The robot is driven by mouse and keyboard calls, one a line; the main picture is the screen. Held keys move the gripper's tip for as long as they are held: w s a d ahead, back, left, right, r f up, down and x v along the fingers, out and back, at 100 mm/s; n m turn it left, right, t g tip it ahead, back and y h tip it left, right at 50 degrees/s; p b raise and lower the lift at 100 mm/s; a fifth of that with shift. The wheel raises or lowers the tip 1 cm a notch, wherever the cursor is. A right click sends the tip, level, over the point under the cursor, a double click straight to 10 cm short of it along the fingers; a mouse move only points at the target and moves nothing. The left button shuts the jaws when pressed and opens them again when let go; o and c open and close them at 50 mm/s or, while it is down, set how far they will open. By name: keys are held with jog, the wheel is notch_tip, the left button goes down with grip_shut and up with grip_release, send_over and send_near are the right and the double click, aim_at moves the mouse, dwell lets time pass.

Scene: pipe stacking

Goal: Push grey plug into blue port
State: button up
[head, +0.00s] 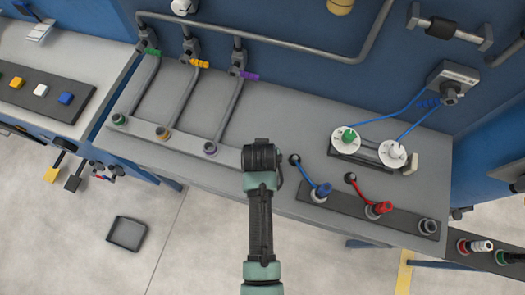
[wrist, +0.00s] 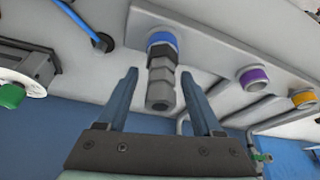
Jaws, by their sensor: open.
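The grey plug (wrist: 161,88), a stepped dark-grey fitting, stands in the wrist view with its far end at the blue port (wrist: 162,38), a blue ring on the light-grey bench strip. The plug looks in line with the ring; I cannot tell how deep it sits. My gripper (wrist: 160,72) is open, one finger on each side of the plug, with gaps visible on both sides. In the head view my dark wrist (head: 262,157) hides the fingers, the plug and the blue port.
The purple port (wrist: 253,78) and yellow port (wrist: 303,97) lie to the right in the wrist view.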

jog(key=shift+r, duration=0.1)
jog(key=v, duration=1.3)
jog(key=w+r+t, duration=0.4)
jog(key=w+r, duration=0.1)
jog(key=r, duration=0.6)
jog(key=w+r+t, duration=0.4)
jog(key=w+r, duration=0.1)
jog(key=r, duration=0.6)
jog(key=w+r+t, duration=0.4)
jog(key=w+r, duration=0.1)
jog(key=r, duration=0.5)
jog(key=s+r+t, duration=0.3)
jog(key=s+r, duration=0.1)
jog(key=r, duration=0.6)
jog(key=s+r+t, duration=0.4)
jog(key=r, duration=0.6)
jog(key=s+r+t, duration=0.3)
jog(key=s+r, duration=0.1)
jog(key=r, duration=0.6)
jog(key=shift+s+d+r+n+t, duration=0.2)
jog(key=shift+s+n+t, duration=0.1)
jog(key=shift+t, duration=0.1)
